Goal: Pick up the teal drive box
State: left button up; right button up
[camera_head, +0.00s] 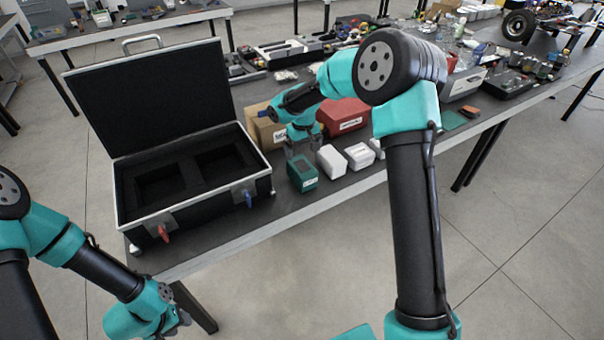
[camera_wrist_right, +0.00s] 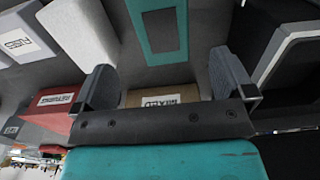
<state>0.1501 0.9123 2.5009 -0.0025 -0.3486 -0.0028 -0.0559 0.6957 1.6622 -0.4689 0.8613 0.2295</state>
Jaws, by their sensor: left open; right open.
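The teal drive box (camera_head: 303,173) stands on the table's front part, right of the open black case. My right gripper (camera_head: 301,148) is just behind and above it. In the right wrist view, the teal drive box (camera_wrist_right: 158,58) shows at the top, partly cut off by the frame edge. The right gripper (camera_wrist_right: 166,80) has its two grey fingers spread apart, with nothing between them; the box lies beyond the fingers. My left gripper (camera_head: 180,322) is at the lower left, in front of the table and empty; its open fingers are small in view.
The black case (camera_head: 262,178) with foam pockets and a raised lid stands left of the box. White boxes (camera_head: 330,161) stand close on its right. A cardboard box (camera_head: 267,131) and a red box (camera_head: 345,116) stand behind. The table's front edge is close.

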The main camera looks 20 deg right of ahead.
aim_at(302, 165)
notch_tip(302, 165, down, 6)
jog(key=shift+r, duration=0.15)
dwell(0.3)
jog(key=shift+a+f, duration=0.15)
jog(key=shift+f, duration=2.5)
jog(key=shift+w+r, duration=0.1)
jog(key=c, duration=1.3)
